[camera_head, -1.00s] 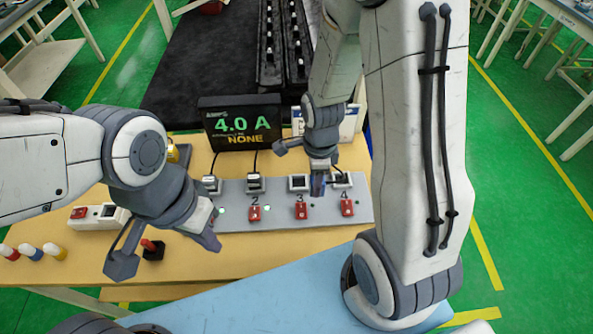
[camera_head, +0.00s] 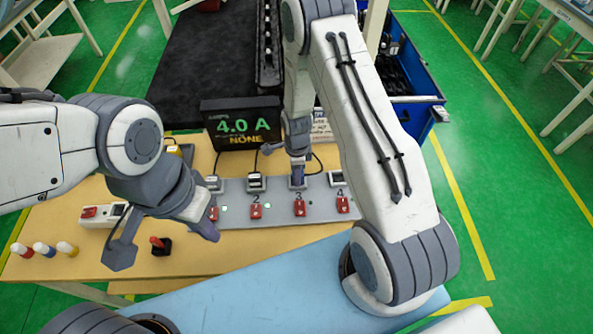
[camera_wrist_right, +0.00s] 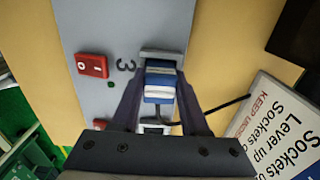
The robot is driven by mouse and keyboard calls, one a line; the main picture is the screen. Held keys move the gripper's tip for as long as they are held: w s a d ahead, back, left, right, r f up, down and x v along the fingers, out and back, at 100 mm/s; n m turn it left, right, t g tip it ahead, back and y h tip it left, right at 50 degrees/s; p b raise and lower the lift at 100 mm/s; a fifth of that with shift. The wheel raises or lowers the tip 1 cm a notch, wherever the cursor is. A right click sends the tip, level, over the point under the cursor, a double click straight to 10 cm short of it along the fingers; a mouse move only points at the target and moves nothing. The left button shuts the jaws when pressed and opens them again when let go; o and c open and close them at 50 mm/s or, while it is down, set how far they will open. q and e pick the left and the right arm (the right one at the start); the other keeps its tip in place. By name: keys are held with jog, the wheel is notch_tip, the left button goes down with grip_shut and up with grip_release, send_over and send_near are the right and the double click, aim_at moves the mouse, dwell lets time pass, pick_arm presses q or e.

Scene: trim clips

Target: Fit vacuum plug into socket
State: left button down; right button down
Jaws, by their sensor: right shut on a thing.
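My right gripper (camera_head: 298,180) is shut on a blue-and-white plug (camera_wrist_right: 160,82) at socket 3 of the grey panel (camera_head: 270,218). In the right wrist view the plug sits between both fingers, lined up with the pale socket 3 frame (camera_wrist_right: 161,54); I cannot tell whether it is fully seated. Its dark cord leaves to the right. In the head view the gripper mostly hides socket 3. The red switch 3 (camera_head: 299,208) also shows in the right wrist view (camera_wrist_right: 92,65). My left gripper (camera_head: 163,240) is open and empty at the panel's left end.
A display (camera_head: 240,125) reads 4.0 A and NONE. Socket 2 (camera_head: 256,183) and socket 4 (camera_head: 337,178) flank socket 3. A white sign (camera_wrist_right: 285,125) stands near the gripper. A red-knobbed lever (camera_head: 160,244) and several coloured pegs (camera_head: 44,249) are on the left.

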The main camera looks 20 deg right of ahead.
jog(key=shift+f, duration=0.1)
jog(key=shift+c, duration=2.1)
grip_release()
